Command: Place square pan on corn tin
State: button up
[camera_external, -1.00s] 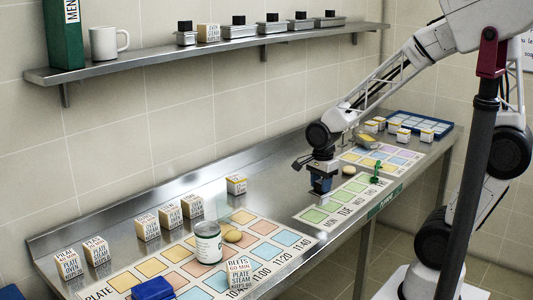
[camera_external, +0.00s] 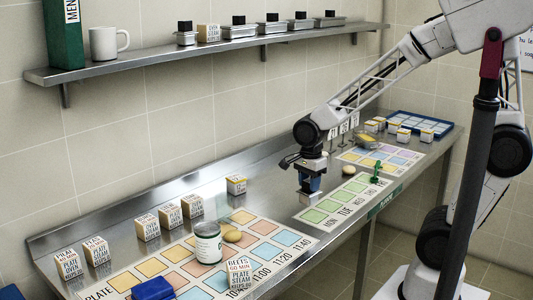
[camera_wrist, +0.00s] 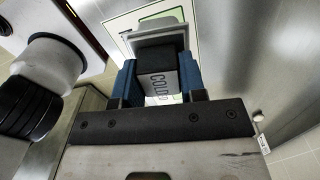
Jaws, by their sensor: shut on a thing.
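In the wrist view the pan (camera_wrist: 160,34) shows as a grey square edge beyond the handle, which carries the word "COLD". The pan hangs below the fingers, apart from the tin. A round tin (camera_external: 208,245), likely the corn tin, stands upright on the coloured grid at the front left. Its label is too small to read.
A labelled carton (camera_external: 238,273) and a blue object (camera_external: 154,289) stand near the front. Several small boxes (camera_external: 170,214) line the back left. The wall shelf (camera_external: 130,66) holds lidded pans. Bare counter (camera_external: 272,190) lies between.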

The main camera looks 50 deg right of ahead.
jog(key=s+a+r, duration=0.1)
jog(key=a+r, duration=0.2)
jog(key=a, duration=0.5)
jog(key=s+a+r+n, duration=0.1)
jog(key=a+r, duration=0.2)
jog(key=a, duration=0.6)
jog(key=s+a+r, duration=0.1)
jog(key=a+r, duration=0.2)
jog(key=a, duration=0.6)
jog(key=shift+s+r+n, duration=0.25)
jog(key=shift+s+n, duration=0.05)
jog(key=shift+s, duration=0.05)
jog(key=shift+a, duration=0.15)
send_over(207, 228)
jog(key=shift+w+f, duration=0.1)
jog(key=shift+f, duration=0.65)
jog(key=shift+f, duration=1.75)
jog(key=shift+f, duration=0.15)
